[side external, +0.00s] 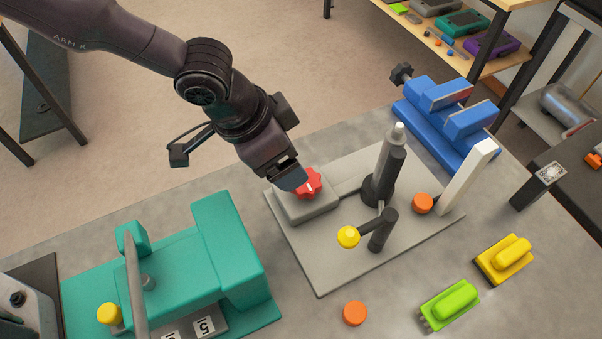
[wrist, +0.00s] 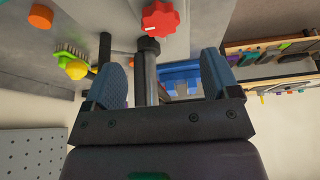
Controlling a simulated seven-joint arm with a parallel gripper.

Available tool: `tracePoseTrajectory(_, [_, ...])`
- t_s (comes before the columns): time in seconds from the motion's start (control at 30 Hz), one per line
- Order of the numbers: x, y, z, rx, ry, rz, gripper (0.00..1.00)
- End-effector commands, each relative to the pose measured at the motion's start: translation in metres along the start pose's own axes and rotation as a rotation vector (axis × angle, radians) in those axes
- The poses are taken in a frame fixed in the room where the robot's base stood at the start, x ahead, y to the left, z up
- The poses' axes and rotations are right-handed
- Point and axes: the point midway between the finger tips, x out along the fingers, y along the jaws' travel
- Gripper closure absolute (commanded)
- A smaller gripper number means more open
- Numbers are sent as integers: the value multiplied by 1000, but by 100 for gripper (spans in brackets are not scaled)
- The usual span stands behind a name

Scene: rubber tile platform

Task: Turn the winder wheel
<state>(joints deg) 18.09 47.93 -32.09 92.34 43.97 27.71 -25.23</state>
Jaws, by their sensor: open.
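A red lobed wheel (side external: 309,184) with a white mark sits on a low grey block (side external: 305,208) on a grey baseplate (side external: 330,270). I take it to be the winder wheel. My gripper (side external: 293,179) is just left of and above it in the side view, overlapping its edge in the picture. In the wrist view the wheel (wrist: 160,19) appears at the top, beyond the blue fingertips and roughly centred between them. The fingers (wrist: 162,62) are wide apart with nothing gripped. I cannot tell whether a finger touches the wheel.
Dark posts (side external: 384,178) and a crank with a yellow knob (side external: 348,237) stand right of the wheel. A blue vise (side external: 445,120) is behind, and a teal machine (side external: 185,270) is at left. Orange discs (side external: 355,313), a green brush (side external: 450,304) and a yellow block (side external: 504,259) lie at right.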

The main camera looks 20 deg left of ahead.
Motion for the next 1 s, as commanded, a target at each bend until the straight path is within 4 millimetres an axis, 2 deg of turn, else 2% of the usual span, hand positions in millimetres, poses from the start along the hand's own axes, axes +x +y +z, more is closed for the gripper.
tracePoseTrajectory(0.03, [13,2,1,0,-4,3,19])
tracePoseTrajectory(0.2, [49,1,1,-1,-4,2,19])
tracePoseTrajectory(0.4, [78,1,1,0,-3,1,19])
tracePoseTrajectory(0.6, [90,0,1,0,-1,0,19])
tracePoseTrajectory(0.87, [90,0,1,0,-1,-1,19])
tracePoseTrajectory(1.0, [90,0,1,0,-1,-1,51])
